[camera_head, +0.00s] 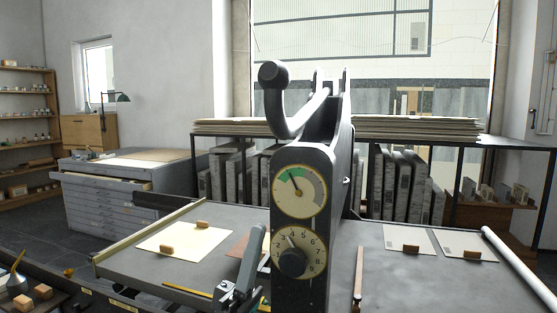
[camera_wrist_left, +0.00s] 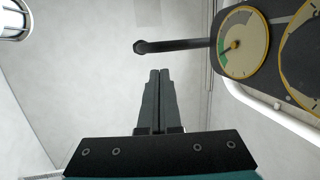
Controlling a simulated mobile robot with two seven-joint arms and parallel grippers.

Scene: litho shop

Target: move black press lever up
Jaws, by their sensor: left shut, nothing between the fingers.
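The black press lever (camera_head: 273,75) is a curved bar with a thick rounded end, at the top of the dark press column (camera_head: 338,160) in the head view. Its end stands out to the left of the column top. In the left wrist view the lever (camera_wrist_left: 175,45) runs sideways from its round end to the column. My left gripper (camera_head: 257,232) is low beside the column's left side in the head view, well below the lever. In the left wrist view its fingers (camera_wrist_left: 160,72) are shut and empty, with a gap between the tips and the lever. My right gripper is not in view.
The column carries a gauge with a green sector (camera_head: 299,190) and a numbered dial (camera_head: 298,250). Grey worktops with paper sheets (camera_head: 185,240) lie on both sides. A rack of dark slabs (camera_head: 397,180) stands behind. Free air surrounds the lever's left side.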

